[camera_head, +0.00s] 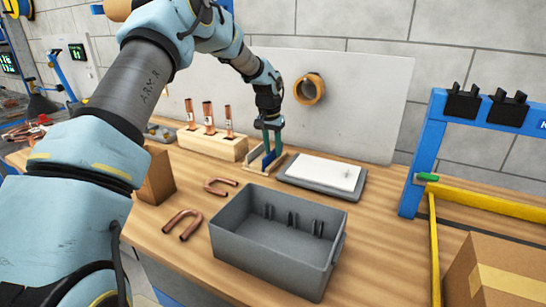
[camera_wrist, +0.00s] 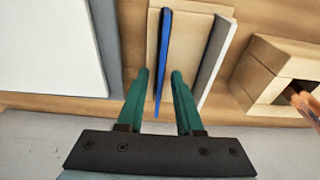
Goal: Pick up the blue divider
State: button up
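The blue divider (camera_wrist: 164,50) stands edge-up in a light wooden holder (camera_wrist: 188,22), seen nearly from above in the wrist view. A grey-white panel (camera_wrist: 216,60) stands in the same holder, to its right. My gripper (camera_wrist: 160,74) has its two green fingers apart, one on each side of the blue divider. Gaps show between the fingers and the divider. In the head view my gripper (camera_head: 272,143) points down at the holder, and the fingers partly hide the divider there.
A grey bin (camera_head: 230,240) stands in front, with copper U-bends (camera_head: 183,223) to its left. A white pad on a grey tray (camera_head: 345,188) lies right of the holder. A wooden block with upright copper tubes (camera_head: 212,146) stands left. A blue frame (camera_head: 425,150) is at right.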

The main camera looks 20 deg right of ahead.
grip_shut()
dwell(0.5)
